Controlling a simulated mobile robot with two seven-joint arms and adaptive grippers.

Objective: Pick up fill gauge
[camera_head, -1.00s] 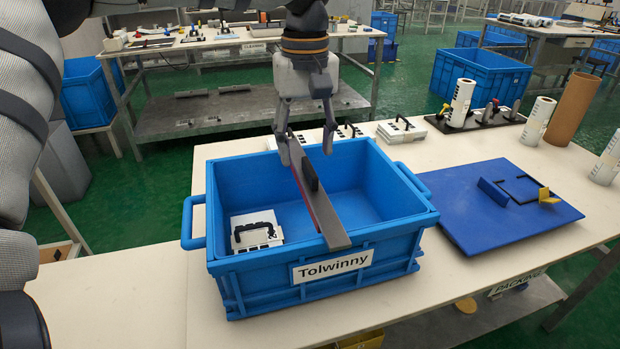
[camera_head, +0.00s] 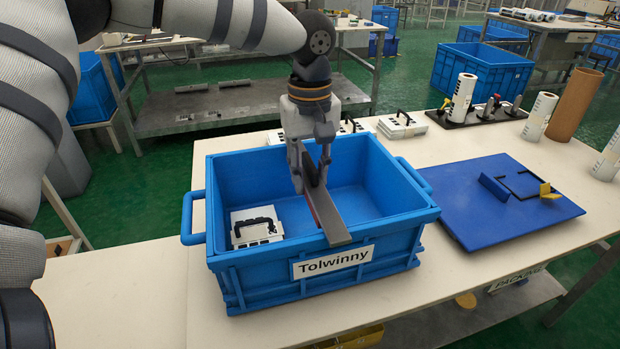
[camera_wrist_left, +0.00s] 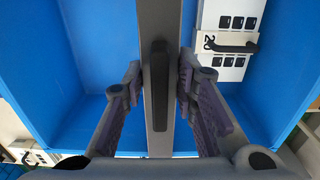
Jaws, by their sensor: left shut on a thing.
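The fill gauge is a long flat grey bar (camera_head: 333,222) with a dark raised handle (camera_wrist_left: 160,98) on its upper side. It lies across the blue Tolwinny crate (camera_head: 240,285), its near end over the front rim; its far part is hidden behind my gripper. My left gripper (camera_head: 311,188) points down over the crate, shut on the gauge at its handle. In the left wrist view, the two fingers (camera_wrist_left: 159,88) stand on either side of the handle. I cannot tell whether the gauge is clear of the rim. My right gripper is not in view.
A white keypad case (camera_head: 256,227) with a black handle lies inside the crate. More cases (camera_head: 401,126) stand behind it. A blue board (camera_head: 500,215) lies to the right, with rolls (camera_head: 459,103) and a brown tube (camera_head: 573,105) beyond. The tabletop's front left (camera_head: 120,275) is clear.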

